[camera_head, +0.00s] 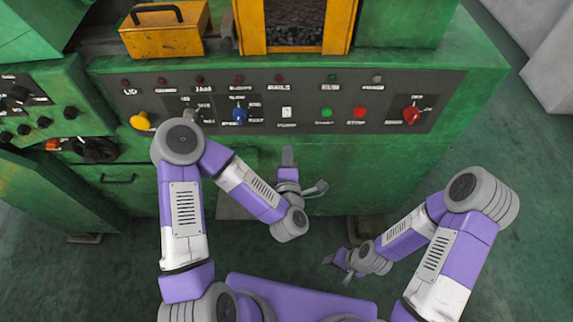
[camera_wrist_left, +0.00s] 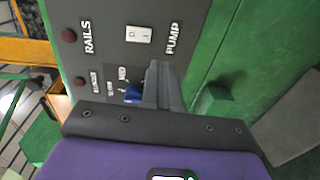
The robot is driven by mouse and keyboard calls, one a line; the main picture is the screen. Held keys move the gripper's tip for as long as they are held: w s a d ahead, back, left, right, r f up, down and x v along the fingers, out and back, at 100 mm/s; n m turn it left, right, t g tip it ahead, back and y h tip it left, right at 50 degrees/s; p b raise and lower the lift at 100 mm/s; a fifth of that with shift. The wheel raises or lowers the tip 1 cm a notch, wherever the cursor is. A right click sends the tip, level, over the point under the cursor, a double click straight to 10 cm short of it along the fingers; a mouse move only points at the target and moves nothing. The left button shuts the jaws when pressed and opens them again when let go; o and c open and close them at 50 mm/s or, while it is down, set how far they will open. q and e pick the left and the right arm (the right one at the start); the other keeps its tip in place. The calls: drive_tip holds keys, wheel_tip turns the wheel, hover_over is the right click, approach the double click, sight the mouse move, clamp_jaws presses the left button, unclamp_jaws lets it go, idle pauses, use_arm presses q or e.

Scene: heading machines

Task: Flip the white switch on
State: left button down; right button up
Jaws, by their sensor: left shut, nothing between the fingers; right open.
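The white switch (camera_head: 286,112) is a small white rocker on the dark control panel, above the label PUMP. It also shows in the left wrist view (camera_wrist_left: 139,34), near the top, ahead of my fingers. My left gripper (camera_head: 288,155) is shut and empty, just below the panel and under the white switch in the head view. In the left wrist view its fingertips (camera_wrist_left: 158,66) point toward the panel, apart from the switch. My right gripper (camera_head: 340,262) is open and empty, low over the floor at the right, far from the panel.
A blue knob (camera_head: 239,115) sits left of the white switch, and a green button (camera_head: 326,113) and red button (camera_head: 360,112) sit right of it. A red knob (camera_head: 411,114) is at the panel's right end. The green machine front (camera_head: 400,165) below is mostly bare.

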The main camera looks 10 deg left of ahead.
use_arm(q)
drive_tip(key=v, duration=0.2)
drive_tip(key=p+v, duration=0.1)
drive_tip(key=shift+f, duration=0.3)
drive_tip(key=shift+s, duration=0.15)
drive_tip(key=shift+f, duration=0.1)
idle(0.4)
drive_tip(key=s+d+f+m+g+h, duration=0.1)
drive_tip(key=s+f+m+g+h, duration=0.2)
drive_tip(key=f, duration=0.4)
drive_tip(key=s+f+m+g+h, duration=0.2)
drive_tip(key=f+m+g, duration=0.2)
drive_tip(key=f+m, duration=0.25)
drive_tip(key=s+d+f+m+g+h, duration=0.1)
drive_tip(key=s+f+m+g+h, duration=0.2)
drive_tip(key=f, duration=0.5)
drive_tip(key=s+a+f+m+g, duration=0.2)
drive_tip(key=s+m+g, duration=0.3)
drive_tip(key=s, duration=0.4)
drive_tip(key=shift+f+g, duration=0.6)
drive_tip(key=shift+f, duration=0.05)
drive_tip(key=shift+m, duration=0.25)
